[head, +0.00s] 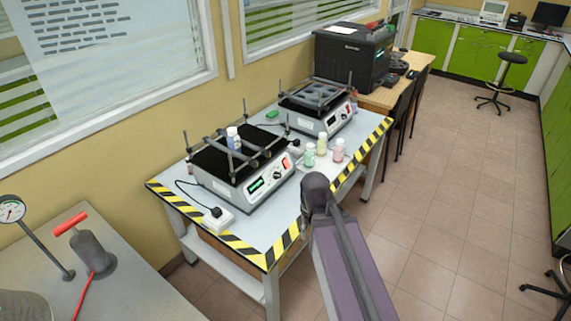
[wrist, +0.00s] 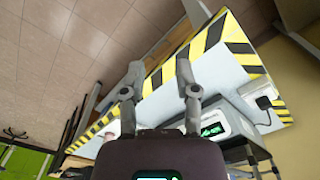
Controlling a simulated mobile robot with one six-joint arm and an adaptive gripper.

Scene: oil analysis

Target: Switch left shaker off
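The left shaker (head: 228,182) stands on the nearer part of the table, with a dark top, clamp bars and a bottle (head: 233,138) on it. Its front panel has a lit green display (head: 257,187), a knob and a red switch (head: 286,162). The display glows in the wrist view, where the left shaker (wrist: 229,118) shows right of my gripper, partly hidden by it. My gripper (wrist: 158,76) is open and empty in the wrist view, apart from the shaker. In the head view my arm reaches the table's front edge; the fingers cannot be made out.
The right shaker (head: 313,116) stands farther back on the table (head: 272,225). Small bottles (head: 322,143) stand between the shakers and the front edge. A white power strip (head: 219,219) lies near the left corner. The floor (head: 440,210) to the right is clear.

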